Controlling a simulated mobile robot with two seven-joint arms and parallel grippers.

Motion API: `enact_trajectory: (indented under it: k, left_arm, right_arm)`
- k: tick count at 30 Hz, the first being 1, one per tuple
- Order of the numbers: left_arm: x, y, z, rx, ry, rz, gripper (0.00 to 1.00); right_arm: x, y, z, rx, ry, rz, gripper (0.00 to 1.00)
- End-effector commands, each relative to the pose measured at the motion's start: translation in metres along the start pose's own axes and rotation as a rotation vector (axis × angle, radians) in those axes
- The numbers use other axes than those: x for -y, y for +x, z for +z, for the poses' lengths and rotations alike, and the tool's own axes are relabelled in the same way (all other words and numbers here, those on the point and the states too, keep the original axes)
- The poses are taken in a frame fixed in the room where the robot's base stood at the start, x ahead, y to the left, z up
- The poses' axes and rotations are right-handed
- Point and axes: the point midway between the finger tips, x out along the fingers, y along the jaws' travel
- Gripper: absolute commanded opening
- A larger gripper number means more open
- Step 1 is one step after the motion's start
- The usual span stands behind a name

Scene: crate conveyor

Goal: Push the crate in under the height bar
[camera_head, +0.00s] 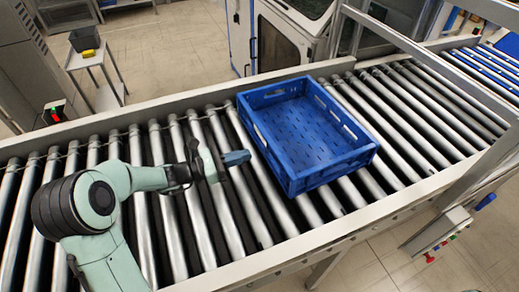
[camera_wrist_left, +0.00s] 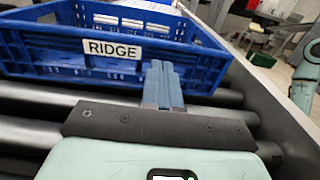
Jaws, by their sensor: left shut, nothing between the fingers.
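The blue crate (camera_head: 327,172) sits open and empty on the conveyor rollers, near the middle of the head view. In the left wrist view the crate wall (camera_wrist_left: 55,68) carries a white label reading RIDGE. My left gripper (camera_head: 247,156) is shut and empty, just left of the crate and pointing at its near-left wall. Its closed fingers (camera_wrist_left: 162,70) overlap the right part of that wall in the wrist view; I cannot tell whether they touch it. The height bar (camera_head: 425,57) crosses above the conveyor to the right of the crate. My right gripper is not in view.
Metal side rails (camera_head: 255,277) edge the conveyor (camera_head: 190,225). Bare rollers lie between the crate and the bar. A blue-railed section (camera_head: 485,70) lies beyond the bar. A small cart (camera_head: 92,58) with a grey bin (camera_head: 84,39) stands behind at left.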

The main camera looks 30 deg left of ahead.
Motion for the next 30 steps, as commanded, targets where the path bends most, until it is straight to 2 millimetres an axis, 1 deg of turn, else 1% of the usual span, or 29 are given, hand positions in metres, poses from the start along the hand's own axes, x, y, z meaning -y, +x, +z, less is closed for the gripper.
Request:
enact_trajectory:
  k: [1, 6, 12, 24, 30]
  left_arm:
    - [0.001, 0.012, 0.001, 0.003, -0.001, -0.005, 0.0]
    - [0.001, 0.039, 0.001, 0.001, 0.0, -0.003, 0.0]
    - [0.0, 0.055, 0.001, 0.0, 0.001, -0.001, 0.0]
    - [0.0, 0.057, 0.0, -0.001, 0.001, 0.0, 0.0]
    - [-0.006, 0.052, 0.001, 0.001, 0.0, 0.002, 0.0]
  right_arm:
    - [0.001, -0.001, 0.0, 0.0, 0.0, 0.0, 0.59]
    - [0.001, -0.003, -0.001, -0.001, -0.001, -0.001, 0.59]
    - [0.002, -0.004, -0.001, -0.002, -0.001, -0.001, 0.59]
    - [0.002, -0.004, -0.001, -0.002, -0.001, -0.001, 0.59]
    - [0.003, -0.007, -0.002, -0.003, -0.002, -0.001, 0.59]
